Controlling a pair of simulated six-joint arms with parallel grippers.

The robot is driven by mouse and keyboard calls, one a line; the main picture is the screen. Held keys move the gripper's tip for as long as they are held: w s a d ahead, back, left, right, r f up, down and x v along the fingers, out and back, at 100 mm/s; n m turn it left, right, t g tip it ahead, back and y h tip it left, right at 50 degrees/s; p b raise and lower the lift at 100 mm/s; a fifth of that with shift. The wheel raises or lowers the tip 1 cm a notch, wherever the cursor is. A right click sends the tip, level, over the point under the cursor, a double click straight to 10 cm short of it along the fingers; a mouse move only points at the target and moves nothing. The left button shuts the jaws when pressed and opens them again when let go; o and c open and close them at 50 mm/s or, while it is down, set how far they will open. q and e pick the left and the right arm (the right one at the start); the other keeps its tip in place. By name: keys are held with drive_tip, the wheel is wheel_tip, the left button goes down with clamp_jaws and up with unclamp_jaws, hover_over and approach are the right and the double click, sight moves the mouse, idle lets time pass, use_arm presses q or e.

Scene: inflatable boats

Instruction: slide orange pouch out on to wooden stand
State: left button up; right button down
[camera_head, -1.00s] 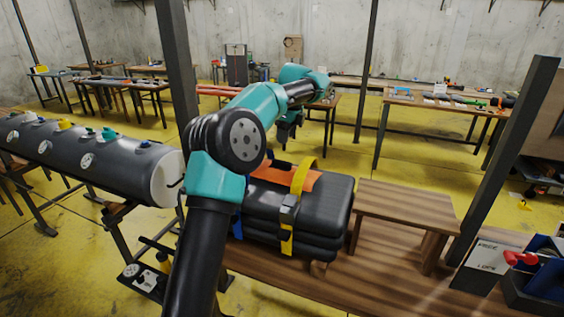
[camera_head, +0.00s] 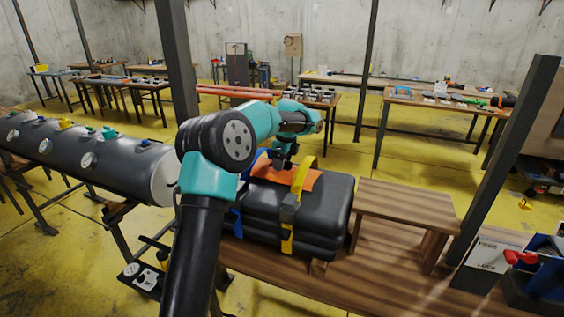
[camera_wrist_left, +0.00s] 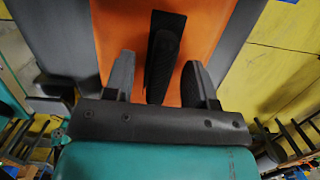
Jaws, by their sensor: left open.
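The orange pouch (camera_head: 303,178) lies on top of a folded black inflatable bundle (camera_head: 325,205), under a yellow strap (camera_head: 301,178). My left gripper (camera_head: 282,163) is just above the pouch's left part. In the left wrist view the pouch (camera_wrist_left: 120,30) fills the middle, with a black strip or handle (camera_wrist_left: 165,50) on it. The open fingers (camera_wrist_left: 160,80) stand on either side of this strip, and nothing is gripped. I cannot tell whether they touch the pouch. The wooden stand (camera_head: 405,203) is right of the bundle, its top bare. My right gripper is not in view.
The bundle and stand rest on a wooden bench (camera_head: 380,270). A blue strap (camera_head: 238,213) also goes round the bundle. A dark upright post (camera_head: 507,155) rises right of the stand. A bin with blue and red items (camera_head: 530,270) is at the right. A dark cylinder (camera_head: 90,155) lies left.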

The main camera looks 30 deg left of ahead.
use_arm(q)
drive_tip(key=shift+c, duration=0.4)
clamp_jaws()
drive_tip(key=shift+d, duration=0.1)
